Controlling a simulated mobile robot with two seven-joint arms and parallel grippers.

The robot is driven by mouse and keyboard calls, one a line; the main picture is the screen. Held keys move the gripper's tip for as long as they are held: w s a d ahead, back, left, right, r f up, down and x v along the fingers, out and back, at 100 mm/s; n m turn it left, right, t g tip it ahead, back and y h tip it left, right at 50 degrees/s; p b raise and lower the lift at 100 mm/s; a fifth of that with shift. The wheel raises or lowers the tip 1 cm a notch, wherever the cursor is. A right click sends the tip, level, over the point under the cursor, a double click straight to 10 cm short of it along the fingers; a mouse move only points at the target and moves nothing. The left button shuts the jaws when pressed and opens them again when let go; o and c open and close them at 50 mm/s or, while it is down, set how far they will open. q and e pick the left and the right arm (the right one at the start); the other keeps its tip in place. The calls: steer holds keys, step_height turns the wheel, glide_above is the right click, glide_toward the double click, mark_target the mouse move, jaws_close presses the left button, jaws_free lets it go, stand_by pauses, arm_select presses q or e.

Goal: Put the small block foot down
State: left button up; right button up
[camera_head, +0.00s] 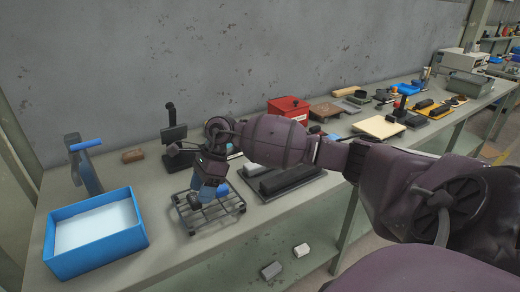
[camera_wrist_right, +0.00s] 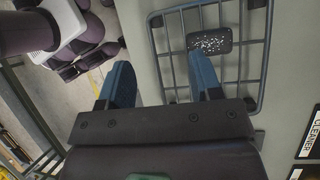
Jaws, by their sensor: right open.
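A small dark block (camera_wrist_right: 209,40) with a white-speckled face shows at the wire rack in the right wrist view; I cannot tell for sure that it is the block foot. The black wire rack (camera_head: 184,208) stands on the bench in the head view, and its bars (camera_wrist_right: 175,62) also show in the right wrist view. My right gripper (camera_head: 212,190) is low over the rack. Its blue fingers (camera_wrist_right: 162,84) are spread apart with nothing between them. One fingertip is close to the dark block; whether they touch is unclear. My left gripper is not in view.
A blue tray (camera_head: 97,266) stands left of the rack, with a blue-grey upright stand (camera_head: 86,165) behind it. Long dark blocks lie on a dark mat (camera_head: 262,198) to the right. A red box (camera_head: 288,107) is farther back. Bare bench lies in front of the rack.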

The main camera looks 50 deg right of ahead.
steer(key=s+a+f+m+y, duration=0.1)
steer(key=a+y, duration=0.1)
steer(key=a, duration=0.1)
steer(key=s+a+f+m+y, duration=0.1)
steer(key=s+a+y, duration=0.1)
steer(key=a, duration=0.1)
steer(key=s+a+y, duration=0.1)
steer(key=s+a, duration=0.1)
steer(key=a, duration=0.1)
steer(key=shift+a+f+m+y, duration=0.2)
steer(key=shift+f+m+y, duration=0.2)
steer(key=s+a+r+m+t+y, duration=0.1)
steer(key=s+a+m+t+y, duration=0.45)
steer(key=m+t, duration=0.55)
steer(key=s+d+f+m+h, duration=0.6)
steer(key=s+f+m+h, duration=0.2)
steer(key=m, duration=0.9)
steer(key=s+d+f+m+h, duration=0.6)
steer(key=f+m, duration=0.7)
steer(key=m, duration=0.5)
steer(key=s+h, duration=0.2)
steer(key=h, duration=0.1)
steer(key=shift+s+m, duration=0.3)
